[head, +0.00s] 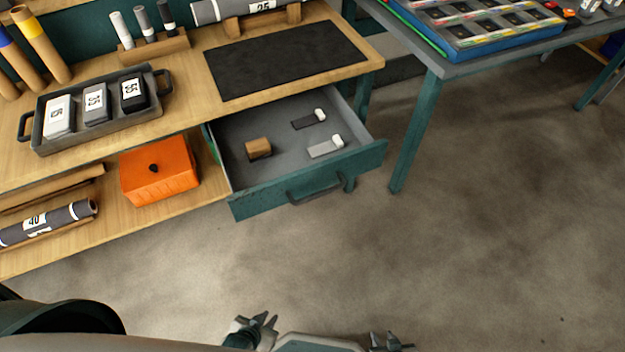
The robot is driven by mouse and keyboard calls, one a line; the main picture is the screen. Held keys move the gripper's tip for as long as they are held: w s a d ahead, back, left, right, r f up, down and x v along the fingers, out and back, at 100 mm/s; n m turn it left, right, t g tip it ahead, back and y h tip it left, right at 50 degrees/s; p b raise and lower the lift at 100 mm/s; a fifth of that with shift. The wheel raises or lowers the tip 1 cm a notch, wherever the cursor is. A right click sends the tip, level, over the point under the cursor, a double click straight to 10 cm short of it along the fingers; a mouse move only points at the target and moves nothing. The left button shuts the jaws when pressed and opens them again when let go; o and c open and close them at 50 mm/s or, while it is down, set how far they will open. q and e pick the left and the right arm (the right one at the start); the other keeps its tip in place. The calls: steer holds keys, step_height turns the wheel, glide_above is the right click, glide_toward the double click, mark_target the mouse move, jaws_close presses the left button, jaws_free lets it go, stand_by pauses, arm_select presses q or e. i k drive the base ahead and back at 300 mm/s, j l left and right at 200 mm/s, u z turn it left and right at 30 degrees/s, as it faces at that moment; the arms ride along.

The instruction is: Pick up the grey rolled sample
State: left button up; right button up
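Three small rolls stand upright in a wooden holder (152,50) on the bench at the upper left: a white one (121,30), a grey one (144,22) in the middle and a dark one (166,15). A larger grey roll (228,10) with a label reading 25 lies on a wooden cradle at the top edge, partly cut off. A dark grey roll (45,224) labelled 40 lies on the lower shelf at the left. My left gripper (257,321) and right gripper (386,339) are low at the bottom edge, far from the rolls. Both look open and empty.
A teal drawer (300,188) stands open, holding a wooden block (258,148) and two small tools. A black tray (100,139) with labelled blocks, a dark mat (285,58) and an orange box (158,178) are nearby. A second table (440,65) stands right. The floor between is clear.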

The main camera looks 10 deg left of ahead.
mark_target(139, 12)
steer(key=k+j+z, duration=0.1)
steer(key=j, duration=0.35)
steer(key=k+j+z, duration=0.1)
steer(key=j, duration=0.35)
steer(key=k+j+z, duration=0.1)
steer(key=j, duration=0.3)
steer(key=k+j+z, duration=0.1)
steer(key=j, duration=0.35)
steer(key=k+j, duration=0.15)
steer(key=j, duration=0.25)
steer(key=z, duration=0.05)
